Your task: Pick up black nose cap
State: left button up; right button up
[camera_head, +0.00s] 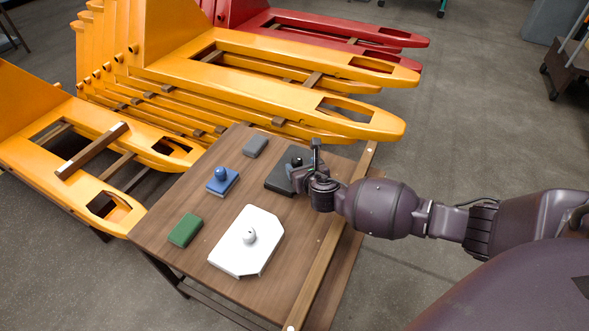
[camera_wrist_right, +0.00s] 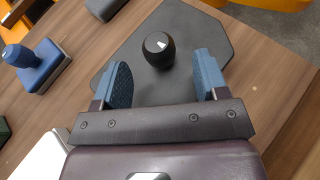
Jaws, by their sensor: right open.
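The black nose cap (camera_head: 297,161) is a small rounded black knob standing upright on a dark octagonal plate (camera_head: 278,180) at the table's far right. In the right wrist view the cap (camera_wrist_right: 159,52) shows a small white mark on top. My right gripper (camera_head: 307,170) is beside the cap in the head view. In the wrist view the blue-padded fingers of my right gripper (camera_wrist_right: 161,72) are spread apart and empty, with the cap between and just beyond them. No contact with the cap shows. My left gripper is out of view.
The wooden table (camera_head: 205,270) also holds a blue cap on a blue block (camera_head: 221,180), a grey block (camera_head: 255,146), a green block (camera_head: 186,230) and a white plate (camera_head: 235,262) with a white cap (camera_head: 249,236). Yellow pallet jacks (camera_head: 260,95) stand close behind the table.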

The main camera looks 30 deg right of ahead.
aim_at(295, 159)
jog(key=shift+w+f, duration=0.1)
jog(key=shift+w, duration=0.1)
jog(key=b+x, duration=0.2)
jog(key=x, duration=0.2)
jog(key=shift+w+d, duration=0.15)
jog(key=shift+w, duration=0.2)
jog(key=shift+w+r, duration=0.25)
jog(key=shift+w, duration=0.05)
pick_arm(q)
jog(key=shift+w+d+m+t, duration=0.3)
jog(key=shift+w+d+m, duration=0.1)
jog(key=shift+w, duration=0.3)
pick_arm(e)
jog(key=c, duration=1.1)
